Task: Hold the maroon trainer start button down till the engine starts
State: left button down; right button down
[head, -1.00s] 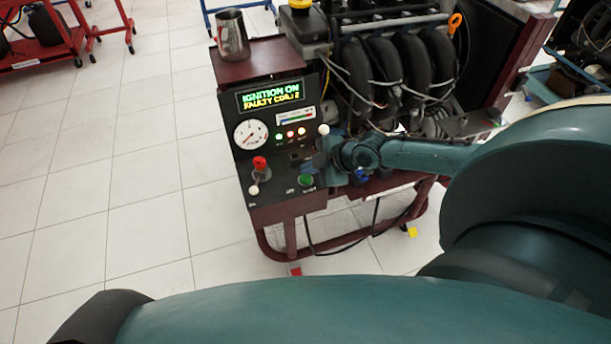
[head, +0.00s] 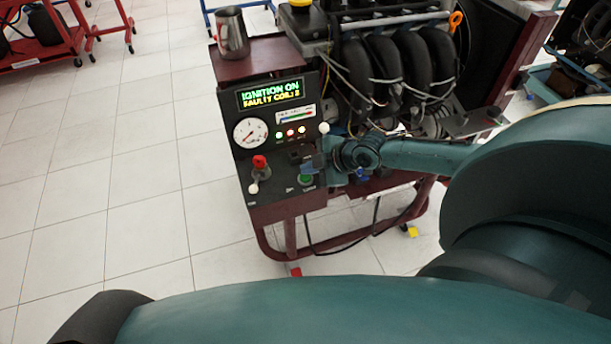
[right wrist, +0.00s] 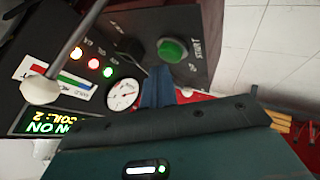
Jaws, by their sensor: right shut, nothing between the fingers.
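The maroon trainer (head: 262,62) stands in the middle of the head view, with a black control panel. Its green start button (head: 306,180) is low on the panel, and shows large in the right wrist view (right wrist: 172,48), labelled START. My right gripper (head: 311,164) reaches the panel from the right. Its blue fingers (right wrist: 158,86) are shut and empty, pointing toward the panel beside the button. I cannot tell how far they are from the panel surface. The display (head: 270,94) reads "IGNITION ON" and a faulty coil 2 line. My left gripper is out of view.
A red knob (head: 259,162), a dial gauge (head: 251,132) and a white-tipped lever (head: 324,128) are near the gripper. A metal jug (head: 232,36) stands on top. The engine (head: 400,65) is behind. Floor at left is clear.

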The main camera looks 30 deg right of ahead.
aim_at(310, 177)
jog(key=shift+f+b, duration=0.45)
jog(key=shift+f, duration=0.25)
dwell(2.3)
jog(key=shift+r, duration=0.15)
dwell(0.4)
jog(key=shift+r+p, duration=0.75)
jog(key=shift+r, duration=0.1)
notch_tip(310, 177, up, 5)
jog(key=p, duration=0.4)
jog(key=shift+r, duration=0.1)
